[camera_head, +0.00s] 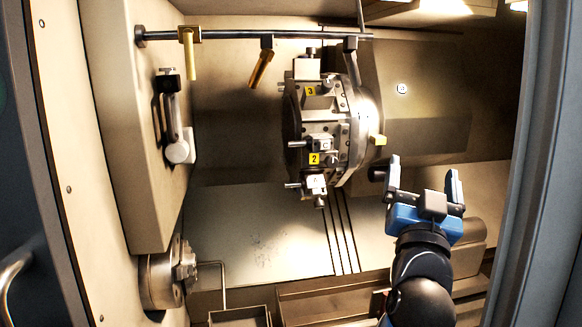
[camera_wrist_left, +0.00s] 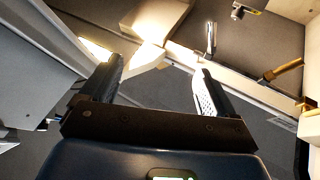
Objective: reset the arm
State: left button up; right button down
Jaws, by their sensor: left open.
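My left gripper (camera_head: 424,182) is inside the turning machine, at the lower right of the head view. Its two fingers are spread apart and point up, with nothing between them. In the left wrist view the open fingers (camera_wrist_left: 155,85) also show empty, with free space past the tips. The blue gripper body and black wrist show below the fingers in the head view. The tool turret (camera_head: 325,130) with yellow number labels stands left of the gripper and apart from it. My right gripper is not seen.
The chuck (camera_head: 163,279) is at the lower left. A rail (camera_head: 220,37) with yellow-handled parts (camera_head: 262,68) runs across the top. A door frame (camera_head: 541,150) stands close to the right of my arm. A tray (camera_head: 240,316) sits at the bottom. The machine floor (camera_head: 255,240) left of centre is clear.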

pick_arm(q)
jog(key=s+a+f+m+g+h, duration=0.1)
jog(key=a+f+h, duration=0.1)
jog(key=a+f, duration=0.55)
jog(key=s+a+f+m+h, duration=0.1)
jog(key=a+f, duration=0.3)
jog(key=f, duration=0.6)
jog(key=s+a+f+m+g+h, duration=0.1)
jog(key=a+f+h, duration=0.1)
jog(key=a+f, duration=0.5)
jog(key=s+a+f+n+g+y, duration=0.2)
jog(key=s+a+f+n+y, duration=0.7)
jog(key=s+a+f, duration=1.2)
jog(key=a+f+y, duration=0.1)
jog(key=a+y, duration=0.2)
jog(key=shift+s+y, duration=0.2)
jog(key=shift+y, duration=0.1)
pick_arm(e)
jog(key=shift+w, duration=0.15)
pick_arm(q)
jog(key=shift+f, duration=0.15)
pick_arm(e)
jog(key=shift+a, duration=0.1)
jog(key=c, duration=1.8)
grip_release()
